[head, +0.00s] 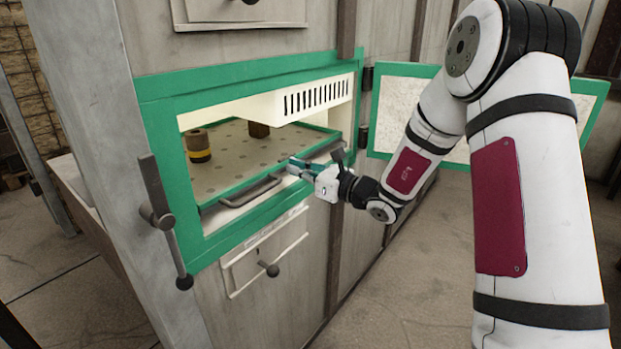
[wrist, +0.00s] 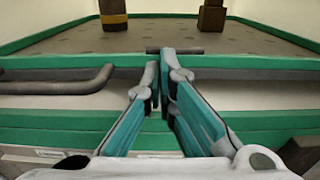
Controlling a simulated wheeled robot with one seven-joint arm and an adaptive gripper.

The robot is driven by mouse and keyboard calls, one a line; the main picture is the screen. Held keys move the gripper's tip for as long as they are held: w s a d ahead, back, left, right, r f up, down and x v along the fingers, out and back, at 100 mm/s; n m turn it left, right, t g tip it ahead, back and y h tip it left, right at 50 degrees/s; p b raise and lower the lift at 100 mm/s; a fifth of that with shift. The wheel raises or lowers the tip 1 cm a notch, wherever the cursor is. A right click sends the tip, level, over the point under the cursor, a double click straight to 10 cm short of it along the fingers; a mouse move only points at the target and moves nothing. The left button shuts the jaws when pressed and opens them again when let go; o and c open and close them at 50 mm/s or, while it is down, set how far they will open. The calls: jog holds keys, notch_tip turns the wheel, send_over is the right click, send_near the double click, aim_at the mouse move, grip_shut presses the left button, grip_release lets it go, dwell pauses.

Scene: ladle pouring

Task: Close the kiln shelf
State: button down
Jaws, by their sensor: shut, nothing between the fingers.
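The kiln shelf (head: 232,163) is a speckled tray with a green rim, lying inside the green-framed kiln opening (head: 161,131). Its front carries a dark bar handle (head: 250,190), which also shows at the left in the wrist view (wrist: 55,84). My gripper (head: 293,166) is shut and empty at the shelf's front, to the right of the handle. In the wrist view its fingertips (wrist: 167,52) are close together at the shelf's front edge (wrist: 230,61). I cannot tell whether they touch it.
A brown cylinder with a yellow band (head: 198,146) and a brown block (head: 259,129) stand on the shelf. The kiln door (head: 585,100) is swung open to the right, behind my arm. A lever (head: 158,200) sticks out left of the opening. A small drawer (head: 264,252) is below.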

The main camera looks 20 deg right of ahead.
aim_at(284, 164)
jog(key=shift+w+a, duration=0.3)
jog(key=shift+w, duration=0.1)
jog(key=x, duration=0.5)
jog(key=shift+w+a+r, duration=0.1)
jog(key=shift+w+r, duration=0.05)
